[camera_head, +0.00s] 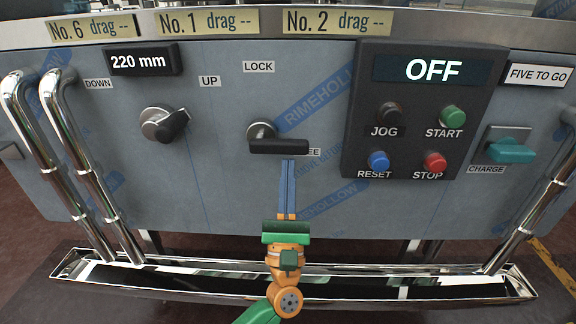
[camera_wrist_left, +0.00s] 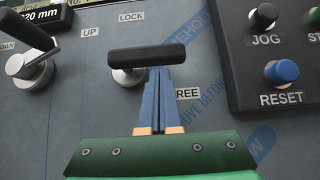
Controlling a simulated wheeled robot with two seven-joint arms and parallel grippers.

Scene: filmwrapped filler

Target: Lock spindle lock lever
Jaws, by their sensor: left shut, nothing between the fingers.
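The spindle lock lever (camera_head: 279,147) has a black bar handle on a round metal hub, on the grey film-wrapped panel. Its bar lies about level, pointing right from the hub. The LOCK label (camera_head: 258,66) is above it, and a partly covered label ending in "EE" is at its right end. In the left wrist view the lever (camera_wrist_left: 152,56) is level above my fingertips. My left gripper (camera_head: 288,163) is shut and empty, its blue fingers upright just below the bar; I cannot tell if they touch it. My right gripper is not in view.
Left of the lever is another black lever (camera_head: 168,126) between DOWN and UP. Right is a black box (camera_head: 420,110) with an OFF display and several buttons, then a teal CHARGE switch (camera_head: 510,151). Chrome rails (camera_head: 75,165) stand at the sides, and a metal trough (camera_head: 190,288) runs below.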

